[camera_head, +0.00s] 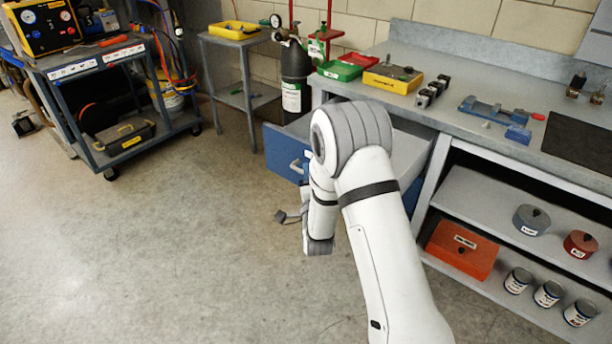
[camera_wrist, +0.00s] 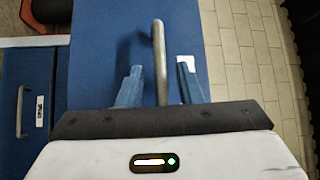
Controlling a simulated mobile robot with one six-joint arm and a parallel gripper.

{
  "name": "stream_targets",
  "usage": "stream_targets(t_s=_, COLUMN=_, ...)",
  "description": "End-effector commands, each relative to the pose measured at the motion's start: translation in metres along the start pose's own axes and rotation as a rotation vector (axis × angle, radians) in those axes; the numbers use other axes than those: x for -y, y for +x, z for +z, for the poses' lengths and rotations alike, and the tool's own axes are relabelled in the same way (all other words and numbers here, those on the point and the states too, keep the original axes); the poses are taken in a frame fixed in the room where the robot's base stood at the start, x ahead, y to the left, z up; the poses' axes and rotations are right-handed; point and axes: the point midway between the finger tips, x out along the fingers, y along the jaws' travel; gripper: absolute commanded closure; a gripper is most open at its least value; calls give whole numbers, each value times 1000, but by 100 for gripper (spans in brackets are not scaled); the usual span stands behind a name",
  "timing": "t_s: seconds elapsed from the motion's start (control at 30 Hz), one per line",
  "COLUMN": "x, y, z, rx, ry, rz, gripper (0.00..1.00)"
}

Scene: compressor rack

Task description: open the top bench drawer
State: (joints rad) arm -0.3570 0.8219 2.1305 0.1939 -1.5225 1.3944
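The top bench drawer (camera_head: 279,147) has a blue front and stands pulled out from under the grey bench top, with its pale inside (camera_head: 407,150) showing beyond my arm. One end of its metal handle (camera_head: 296,166) shows left of my arm. In the wrist view, the handle (camera_wrist: 160,60) is a bar on the blue front (camera_wrist: 100,60). My gripper (camera_wrist: 160,80) has its two blue fingers on either side of this bar, with narrow gaps visible, so it looks open.
A lower blue drawer with its own handle (camera_wrist: 20,112) lies left in the wrist view, apparently farther back. The workbench (camera_head: 465,125) carries tools and trays; its shelves hold a red box (camera_head: 462,250) and cans. A cart (camera_head: 110,95) stands at left. Open floor (camera_head: 170,260) lies in front.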

Motion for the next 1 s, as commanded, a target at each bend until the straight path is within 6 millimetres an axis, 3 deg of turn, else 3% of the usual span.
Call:
stream_targets(t_s=0.3, x=-1, y=-52, z=0, rx=1, ry=0, rz=2, gripper=68)
stream_targets(t_s=0.43, x=-1, y=-66, z=0, rx=0, ry=0, rz=2, gripper=68)
stream_targets(t_s=1.0, x=0, y=-71, z=0, rx=1, ry=0, rz=1, gripper=68)
